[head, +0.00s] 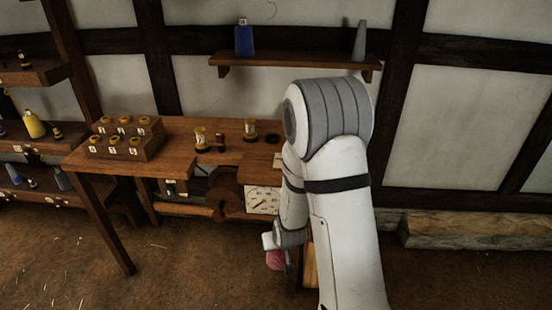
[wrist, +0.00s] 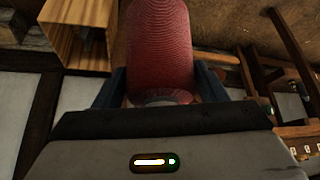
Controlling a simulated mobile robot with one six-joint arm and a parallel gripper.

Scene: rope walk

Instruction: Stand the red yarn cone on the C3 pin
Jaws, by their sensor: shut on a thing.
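The red yarn cone (wrist: 160,45) is between the fingers of my gripper (wrist: 165,90), which is shut on it. In the head view the cone (head: 275,260) shows as a small pinkish-red patch below my gripper (head: 283,245), low in front of the workbench; my arm hides much of it. A dark wooden rack (head: 35,75) with shelves stands at the far left, with small labels on its shelf edges. The labels are too small to read, so I cannot tell which pin is C3.
The workbench (head: 180,135) carries a stepped block of small spools (head: 125,140) and loose spools. A dial (head: 263,200) is at its front. A yellow cone (head: 33,124) stands on the rack. A wall shelf (head: 290,62) holds a blue container (head: 244,40) and grey cone (head: 360,42). The floor at front left is clear.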

